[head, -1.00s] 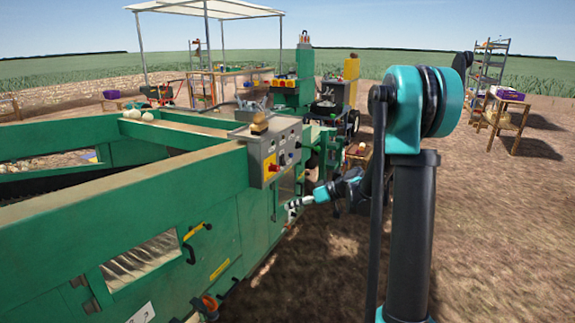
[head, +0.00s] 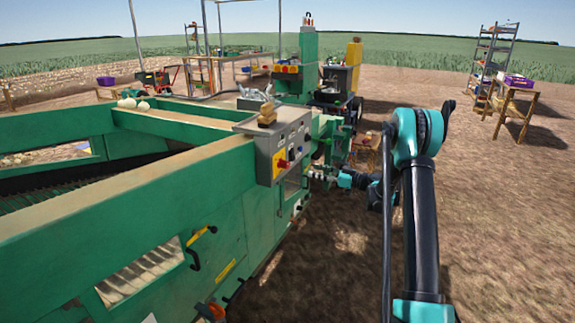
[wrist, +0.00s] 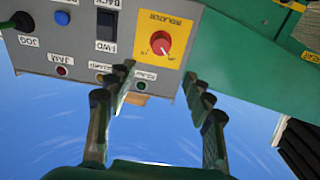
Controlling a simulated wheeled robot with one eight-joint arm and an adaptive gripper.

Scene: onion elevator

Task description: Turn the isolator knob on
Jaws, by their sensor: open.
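The isolator knob (wrist: 160,43) is red and sits on a yellow plate (wrist: 178,27) labelled ISOLATOR, upside down in the wrist view. In the head view the knob (head: 283,164) is on the lower left of the grey control panel's front. My gripper (wrist: 163,77) is open and empty, with its fingertips just short of the yellow plate in the wrist view. The knob shows between and beyond the fingertips, apart from them. In the head view my gripper (head: 320,174) is at the panel's right side, small and partly unclear.
The grey control panel (wrist: 75,50) also carries a black BACK/FWD switch (wrist: 106,27), a blue JOG button (wrist: 62,17), a red JAM lamp (wrist: 62,71) and other small lamps. The green machine (head: 120,205) fills the left. Open soil (head: 490,220) lies to the right.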

